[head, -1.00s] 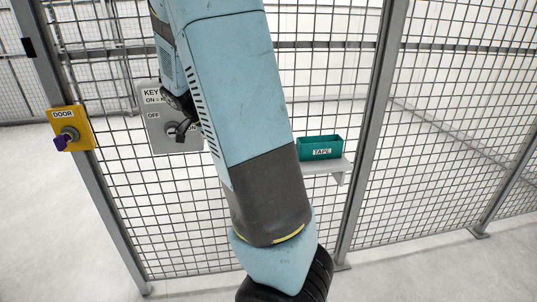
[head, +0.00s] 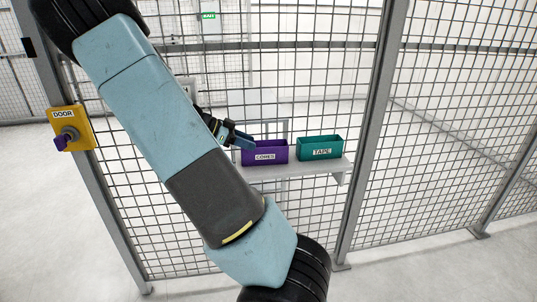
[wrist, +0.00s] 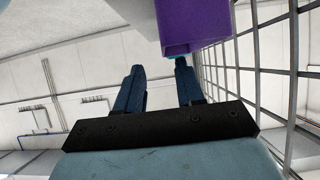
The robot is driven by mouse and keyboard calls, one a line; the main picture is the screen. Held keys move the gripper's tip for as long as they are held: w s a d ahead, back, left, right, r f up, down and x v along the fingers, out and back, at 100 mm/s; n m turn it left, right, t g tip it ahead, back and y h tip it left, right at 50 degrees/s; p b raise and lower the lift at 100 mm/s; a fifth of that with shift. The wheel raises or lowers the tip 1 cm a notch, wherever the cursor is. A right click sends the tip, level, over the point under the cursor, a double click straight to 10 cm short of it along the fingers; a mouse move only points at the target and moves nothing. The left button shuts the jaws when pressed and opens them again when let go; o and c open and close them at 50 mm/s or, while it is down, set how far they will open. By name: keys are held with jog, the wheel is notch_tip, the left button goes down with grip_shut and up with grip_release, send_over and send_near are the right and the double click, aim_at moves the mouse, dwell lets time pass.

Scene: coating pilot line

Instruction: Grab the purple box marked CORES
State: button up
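The purple box marked CORES (head: 265,153) stands upright on a small grey shelf at the mesh fence in the head view. It also shows at the top right of the wrist view (wrist: 193,24). My gripper (head: 248,140) is at the box's upper left edge in the head view. In the wrist view my gripper (wrist: 158,78) has its two dark blue fingers apart with nothing held between them. The box lies beyond and above the right finger there. I cannot tell whether a finger touches it.
A teal box marked TAPE (head: 320,149) stands right of the purple box on the shelf (head: 318,170). The mesh fence (head: 430,150) runs close by, also at the right of the wrist view. A yellow DOOR key switch (head: 71,129) is on the left post.

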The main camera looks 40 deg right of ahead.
aim_at(266, 148)
jog(key=shift+x, duration=3.8)
jog(key=shift+w, duration=0.15)
grip_shut()
